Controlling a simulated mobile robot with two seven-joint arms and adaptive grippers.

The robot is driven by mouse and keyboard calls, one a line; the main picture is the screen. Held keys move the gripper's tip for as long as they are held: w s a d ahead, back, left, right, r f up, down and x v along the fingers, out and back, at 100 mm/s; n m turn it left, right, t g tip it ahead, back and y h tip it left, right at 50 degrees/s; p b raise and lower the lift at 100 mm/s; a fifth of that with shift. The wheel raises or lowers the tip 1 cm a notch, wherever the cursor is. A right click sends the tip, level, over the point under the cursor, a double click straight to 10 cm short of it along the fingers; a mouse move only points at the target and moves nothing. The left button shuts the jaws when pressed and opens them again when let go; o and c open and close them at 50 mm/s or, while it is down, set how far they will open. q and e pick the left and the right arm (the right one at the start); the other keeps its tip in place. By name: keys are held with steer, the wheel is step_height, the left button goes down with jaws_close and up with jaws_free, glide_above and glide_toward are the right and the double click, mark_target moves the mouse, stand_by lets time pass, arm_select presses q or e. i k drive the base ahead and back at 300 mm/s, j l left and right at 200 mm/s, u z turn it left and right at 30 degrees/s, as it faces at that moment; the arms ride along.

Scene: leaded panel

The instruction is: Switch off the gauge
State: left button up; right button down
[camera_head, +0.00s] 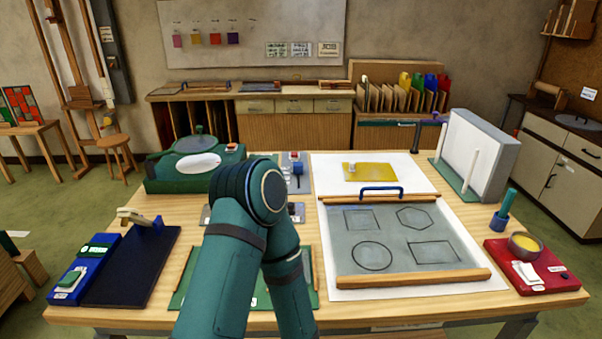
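I cannot tell for sure which device is the gauge. At the front left, a blue unit (85,262) with a green switch (70,280) and a small green-and-white panel (96,250) adjoins a dark plate (135,268). A cream-coloured tool (138,217) on a blue mount stands at the plate's back. Behind the middle, a grey unit (296,160) carries a blue lever (297,173). My green arm rises from the bottom centre, bends and drops again, covering part of the table. Neither gripper shows.
A green machine (170,178) with a red button stands back left. A framed grey panel (368,255) with outlined shapes fills the right centre. A red base (520,277) with a yellow dish sits front right, near a blue cup (500,220). A green mat (195,285) lies beside my arm.

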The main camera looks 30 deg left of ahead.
mark_target(73, 276)
steer(key=u, duration=2.45)
